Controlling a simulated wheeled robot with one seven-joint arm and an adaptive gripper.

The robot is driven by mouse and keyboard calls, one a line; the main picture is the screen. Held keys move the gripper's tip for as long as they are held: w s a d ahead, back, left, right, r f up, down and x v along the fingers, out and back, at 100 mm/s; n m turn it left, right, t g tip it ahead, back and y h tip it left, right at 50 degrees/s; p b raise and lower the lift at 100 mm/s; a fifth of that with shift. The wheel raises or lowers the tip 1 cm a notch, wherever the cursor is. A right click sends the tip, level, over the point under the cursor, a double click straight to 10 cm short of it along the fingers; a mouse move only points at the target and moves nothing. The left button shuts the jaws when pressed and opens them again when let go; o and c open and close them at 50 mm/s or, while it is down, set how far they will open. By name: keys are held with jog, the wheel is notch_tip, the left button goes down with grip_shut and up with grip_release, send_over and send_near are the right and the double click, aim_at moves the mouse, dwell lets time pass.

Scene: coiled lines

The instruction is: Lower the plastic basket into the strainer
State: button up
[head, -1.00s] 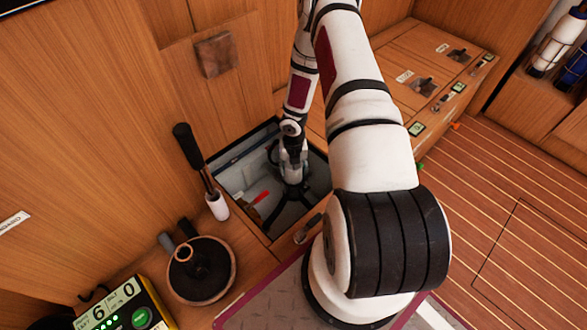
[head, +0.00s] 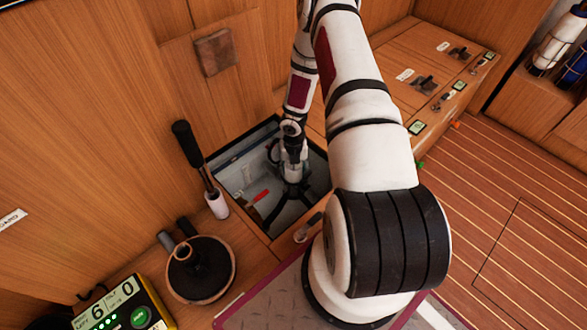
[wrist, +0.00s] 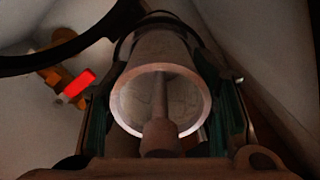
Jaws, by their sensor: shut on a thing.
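My gripper (head: 293,150) is down inside an open hatch in the wooden bench. In the wrist view my gripper (wrist: 160,62) has its fingers on both sides of a pale round cup with a central rod, which looks like the plastic basket (wrist: 188,98). The basket's open rim faces the wrist camera. In the head view it is a small pale cylinder (head: 291,173) below the gripper. A dark ring shows just beyond the basket in the wrist view and may be the strainer (wrist: 158,18). How far the basket sits inside it is hidden.
The hatch (head: 252,229) has close walls. A red-handled valve (head: 260,196) lies left of the gripper, and a dark curved hose (wrist: 60,55) passes nearby. A black-handled lever (head: 187,145), a round dark lid (head: 200,270) and a display box (head: 125,305) stand on the bench at left.

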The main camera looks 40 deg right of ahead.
jog(key=shift+r+p, duration=0.4)
jog(key=shift+p, duration=0.05)
jog(key=shift+f, duration=0.45)
dwell(1.4)
jog(key=shift+r+p, duration=0.35)
jog(key=shift+r, duration=0.1)
dwell(1.2)
jog(key=o, duration=1.8)
jog(key=shift+c, duration=0.2)
jog(key=shift+r+p, duration=2.8)
jog(key=shift+r, duration=0.7)
